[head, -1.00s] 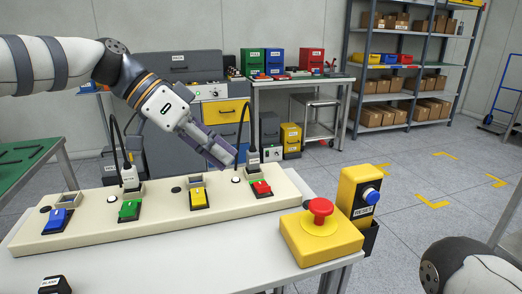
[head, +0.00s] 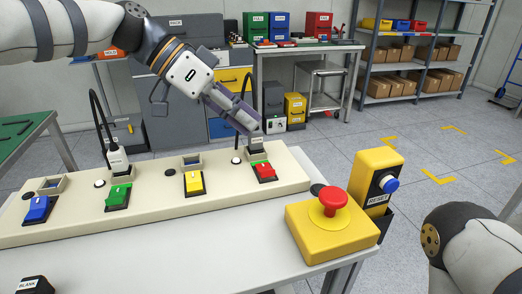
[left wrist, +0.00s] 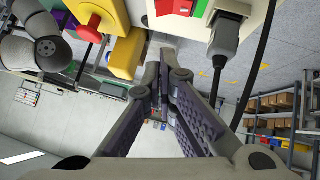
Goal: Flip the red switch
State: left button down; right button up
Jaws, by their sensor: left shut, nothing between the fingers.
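The red switch (head: 264,171) is a rocker at the right end of a cream switch panel (head: 152,212) on the white table. My left gripper (head: 252,126) is shut and empty. In the head view it is above and behind the red switch, close to the plug beside it, apart from the switch. In the left wrist view the closed fingers (left wrist: 163,95) point toward the viewer's middle, and part of the red switch (left wrist: 164,7) shows at the top edge. Of my right arm only a link shows; its gripper is out of view.
Blue (head: 38,208), green (head: 118,196) and yellow (head: 193,182) switches sit left of the red one. A yellow box with a red emergency button (head: 333,200) and a reset box (head: 377,180) stand right.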

aim_at(261, 169)
pick_arm(q)
jog(key=x, duration=0.4)
jog(key=shift+s+f, duration=0.15)
jog(key=shift+f, duration=0.4)
jog(key=shift+s+f, duration=0.15)
jog(key=shift+f, duration=0.45)
jog(key=shift+s+f+p, duration=0.1)
jog(key=shift+f+p, duration=0.2)
jog(key=shift+f, duration=0.4)
pick_arm(e)
jog(key=shift+w+r, duration=0.35)
jog(key=shift+w, duration=0.05)
jog(key=shift+s, duration=0.1)
